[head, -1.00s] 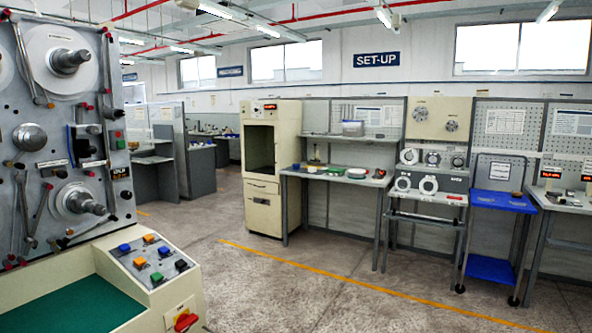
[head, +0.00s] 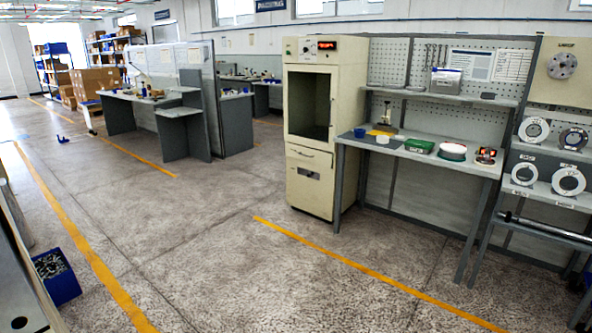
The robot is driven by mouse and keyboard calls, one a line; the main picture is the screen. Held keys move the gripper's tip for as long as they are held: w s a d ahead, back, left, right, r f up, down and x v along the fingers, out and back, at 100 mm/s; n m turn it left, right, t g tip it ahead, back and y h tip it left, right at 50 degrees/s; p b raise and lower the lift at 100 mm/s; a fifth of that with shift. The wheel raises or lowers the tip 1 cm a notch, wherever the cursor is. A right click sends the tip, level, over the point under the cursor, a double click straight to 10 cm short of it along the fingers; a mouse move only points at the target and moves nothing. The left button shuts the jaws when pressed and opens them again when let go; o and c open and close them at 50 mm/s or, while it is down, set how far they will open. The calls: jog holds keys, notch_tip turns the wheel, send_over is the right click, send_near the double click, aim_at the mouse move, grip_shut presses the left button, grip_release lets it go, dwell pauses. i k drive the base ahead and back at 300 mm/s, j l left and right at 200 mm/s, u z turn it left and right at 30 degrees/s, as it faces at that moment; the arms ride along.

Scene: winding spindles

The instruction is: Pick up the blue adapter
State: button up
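I cannot pick out the blue adapter for certain. A small blue item (head: 360,132) sits on the grey workbench (head: 410,152) beside the beige cabinet, but it is too small to identify. Another small blue thing (head: 62,139) lies on the floor at the far left, also too small to tell. My gripper is not in view.
The beige cabinet (head: 312,185) has an open front. Dial rings (head: 569,180) stand on the rack at right. A blue bin-like object (head: 58,277) is on the floor at lower left. A desk (head: 150,98) stands farther back. The middle floor is clear.

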aim_at(358, 132)
jog(key=i, duration=1.3)
jog(key=i+z, duration=0.1)
jog(key=i, duration=1.2)
jog(key=i+j, duration=0.15)
jog(key=i, duration=1.15)
jog(key=i+z, duration=0.35)
jog(key=i, duration=0.2)
jog(key=i+j+z, duration=0.2)
jog(key=i+z, duration=0.15)
jog(key=i, duration=0.2)
jog(key=i+j+z, duration=0.3)
jog(key=i, duration=0.2)
jog(key=i+j+z, duration=0.35)
jog(key=i+j, duration=0.1)
jog(key=i, duration=0.05)
